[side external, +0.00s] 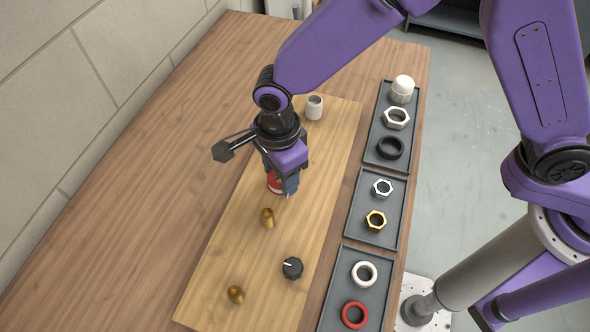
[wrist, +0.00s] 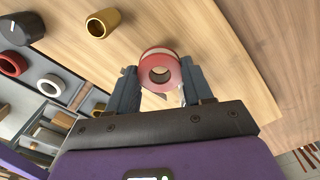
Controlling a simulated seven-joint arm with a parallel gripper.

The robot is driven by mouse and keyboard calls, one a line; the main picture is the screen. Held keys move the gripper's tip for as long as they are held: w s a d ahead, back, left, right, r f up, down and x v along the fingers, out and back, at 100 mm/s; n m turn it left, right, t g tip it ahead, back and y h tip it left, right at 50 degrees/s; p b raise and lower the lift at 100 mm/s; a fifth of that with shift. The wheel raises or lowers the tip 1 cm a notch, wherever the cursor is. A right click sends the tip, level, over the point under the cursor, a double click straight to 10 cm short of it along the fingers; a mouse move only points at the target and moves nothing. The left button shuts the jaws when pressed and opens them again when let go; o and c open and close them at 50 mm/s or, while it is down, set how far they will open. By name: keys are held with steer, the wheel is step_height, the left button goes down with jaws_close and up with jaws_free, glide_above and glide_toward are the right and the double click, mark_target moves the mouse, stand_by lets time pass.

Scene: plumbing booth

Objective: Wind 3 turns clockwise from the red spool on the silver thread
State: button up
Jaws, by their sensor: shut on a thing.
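The red spool (wrist: 144,72) is a ring with a round hole and a pale band along its far edge. My gripper (wrist: 160,78) is shut on it, one finger on each side. In the side external view the red spool (side external: 273,181) shows partly behind my gripper (side external: 287,186), over the light wooden board. A silver-grey cylindrical stub (side external: 314,107), likely the silver thread, stands upright farther back on the board, apart from the spool. Its thread detail is too small to tell. I cannot tell whether any tape runs from the spool.
Two brass fittings (side external: 268,218) (side external: 236,294) and a black knob (side external: 292,268) are on the board's nearer part. Along the right, trays hold a white cap (side external: 402,88), nuts (side external: 376,221) and rings (side external: 355,315). A block wall (side external: 80,90) bounds the left; the table's left part is clear.

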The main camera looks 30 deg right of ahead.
steer(key=shift+w+a+r, duration=0.1)
steer(key=shift+w+r, duration=0.05)
steer(key=shift+r, duration=1)
steer(key=shift+w+a+r, duration=0.15)
steer(key=shift+w+r, duration=0.05)
steer(key=shift+r, duration=1)
steer(key=shift+w+a+r, duration=0.1)
steer(key=shift+w+r, duration=0.05)
steer(key=shift+r, duration=1)
